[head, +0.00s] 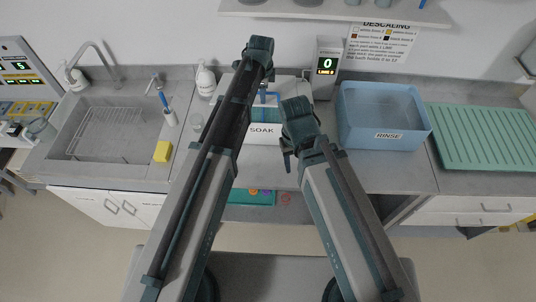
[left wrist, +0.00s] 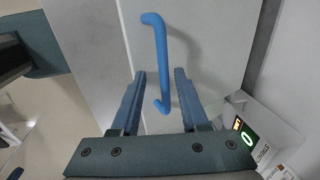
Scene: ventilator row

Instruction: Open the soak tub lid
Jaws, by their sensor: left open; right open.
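The soak tub (head: 262,131) is a white box marked SOAK on the counter, partly hidden behind my arms. Its lid looks shut and carries a blue handle (head: 267,98). In the left wrist view the handle (left wrist: 160,50) is a blue bar on the pale lid (left wrist: 205,55). My left gripper (left wrist: 161,98) is open, with the handle's near end between its fingers in that view; contact cannot be told. In the head view my left gripper (head: 268,75) is over the tub's back. My right gripper (head: 288,152) is in front of the tub, open; its fingers are hardly visible.
A blue rinse tub (head: 385,128) and a green ribbed mat (head: 485,137) are to the right. A sink (head: 110,130), a bottle (head: 206,80) and a yellow sponge (head: 162,151) are to the left.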

